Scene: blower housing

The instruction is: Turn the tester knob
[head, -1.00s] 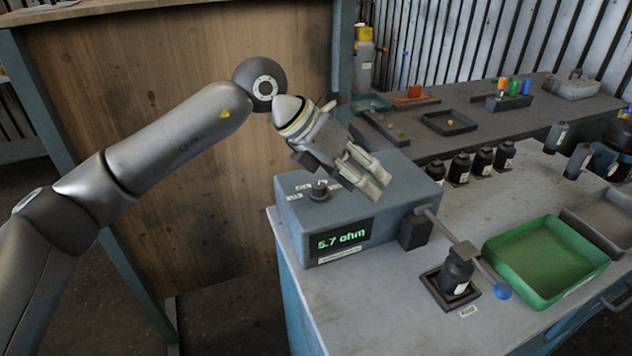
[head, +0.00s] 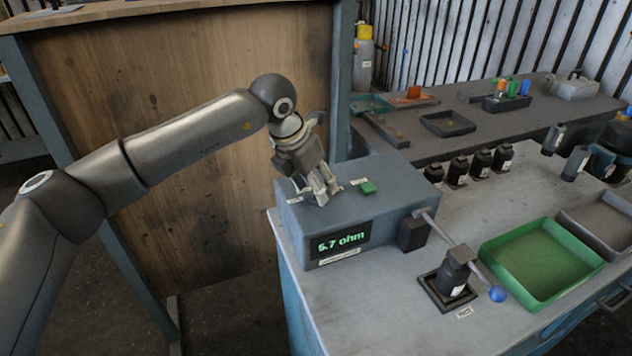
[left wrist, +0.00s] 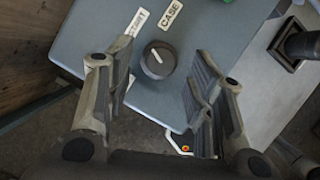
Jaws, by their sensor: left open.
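The grey-blue tester box (head: 385,205) stands on the bench corner, its green display (head: 341,242) reading 5.7 ohm. My left gripper (head: 322,198) points down over the left part of its top and hides the knob in the head view. In the left wrist view the round dark knob (left wrist: 158,60) with a white pointer line shows between the two open fingers, with a gap on each side. The pointer is aimed up and to the left in that view. Labels lie beside the knob, one reading CASE (left wrist: 171,14).
A green button (head: 367,187) sits on the tester top, right of my left gripper. A lever with a blue ball (head: 497,293) extends beside a black part in a holder (head: 455,278). A green tray (head: 540,262) and several black jars stand further right.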

